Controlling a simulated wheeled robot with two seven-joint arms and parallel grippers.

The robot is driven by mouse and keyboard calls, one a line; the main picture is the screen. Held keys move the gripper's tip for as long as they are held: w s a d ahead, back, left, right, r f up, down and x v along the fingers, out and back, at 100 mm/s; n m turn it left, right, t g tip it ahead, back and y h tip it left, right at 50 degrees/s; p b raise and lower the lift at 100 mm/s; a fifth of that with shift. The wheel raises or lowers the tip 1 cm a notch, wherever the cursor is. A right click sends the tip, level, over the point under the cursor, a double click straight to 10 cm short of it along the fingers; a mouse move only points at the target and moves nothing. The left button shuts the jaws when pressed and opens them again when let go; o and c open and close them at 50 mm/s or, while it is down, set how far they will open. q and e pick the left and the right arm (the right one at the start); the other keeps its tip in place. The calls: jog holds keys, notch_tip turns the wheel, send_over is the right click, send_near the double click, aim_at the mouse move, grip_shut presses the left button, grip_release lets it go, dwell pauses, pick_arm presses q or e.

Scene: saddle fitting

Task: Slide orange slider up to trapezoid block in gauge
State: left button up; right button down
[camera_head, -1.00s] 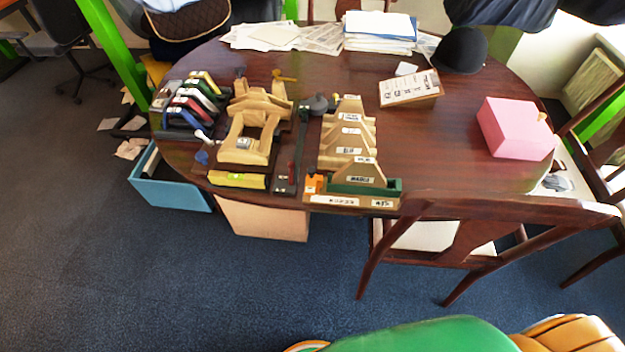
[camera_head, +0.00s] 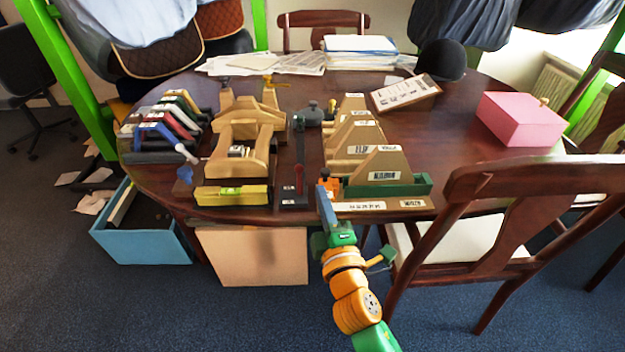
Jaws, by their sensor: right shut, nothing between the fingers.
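The gauge is a wooden base board (camera_head: 385,205) with a green channel (camera_head: 410,187) at the table's front edge. A tan trapezoid block (camera_head: 383,168) with a label stands upright in the green channel. The small orange slider (camera_head: 330,185) is at the channel's left end, just left of the block; its lower part is partly hidden by my right gripper. My right gripper (camera_head: 324,192) reaches up from below, its blue fingers shut and empty, at the slider's front left. I cannot tell whether they touch it. My left gripper is out of view.
More tan trapezoid blocks (camera_head: 352,133) stand behind the gauge. To its left are a black-and-red lever tool (camera_head: 297,180), a wooden saddle stand (camera_head: 240,160) and a yellow level (camera_head: 232,195). A dark wooden chair (camera_head: 510,190) stands close on the right.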

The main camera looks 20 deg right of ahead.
aim_at(330, 189)
jog(key=w, duration=0.6)
jog(key=shift+d+r, duration=0.1)
jog(key=shift+d, duration=0.2)
jog(key=shift+s, duration=0.1)
jog(key=d+p, duration=0.1)
jog(key=d, duration=0.1)
jog(key=s+d, duration=0.1)
jog(key=d, duration=0.2)
jog(key=shift+s+p, duration=0.2)
jog(key=shift+p, duration=0.15)
jog(key=shift+a, duration=0.15)
